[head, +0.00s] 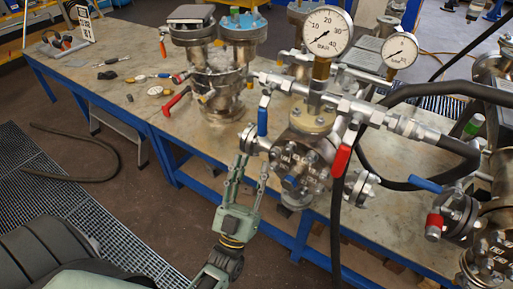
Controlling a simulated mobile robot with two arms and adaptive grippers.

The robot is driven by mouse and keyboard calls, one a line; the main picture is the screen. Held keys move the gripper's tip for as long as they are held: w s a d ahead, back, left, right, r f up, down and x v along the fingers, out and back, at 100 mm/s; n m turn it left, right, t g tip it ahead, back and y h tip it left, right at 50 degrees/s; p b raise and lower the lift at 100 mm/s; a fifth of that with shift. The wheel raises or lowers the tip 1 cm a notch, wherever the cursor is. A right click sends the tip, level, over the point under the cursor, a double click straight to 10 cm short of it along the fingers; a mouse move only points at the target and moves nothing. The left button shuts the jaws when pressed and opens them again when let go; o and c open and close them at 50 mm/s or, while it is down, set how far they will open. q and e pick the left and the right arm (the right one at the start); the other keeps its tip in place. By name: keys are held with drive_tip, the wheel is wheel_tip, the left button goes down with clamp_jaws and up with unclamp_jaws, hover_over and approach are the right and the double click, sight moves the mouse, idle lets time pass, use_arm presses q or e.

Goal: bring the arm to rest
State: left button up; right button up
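My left gripper (249,178) is near the middle of the head view, in front of the bench's front edge. Its two fingers point up and stand apart, with nothing visible between them. The fingertips are just below and left of the flanged valve body (298,160), close to a small side flange (251,139); I cannot tell whether they touch it. The green-grey palm and dark wrist lead down to the bottom edge. My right gripper does not show.
The bench (133,95) with a blue frame carries a flanged vessel (222,90), a large pressure gauge (327,32) and a smaller gauge (400,51). A blue lever (262,122) and red lever (341,160) project nearby. Black hoses hang at right.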

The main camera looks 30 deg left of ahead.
use_arm(q)
drive_tip(key=shift+s+f, duration=0.45)
drive_tip(key=shift+s, duration=0.05)
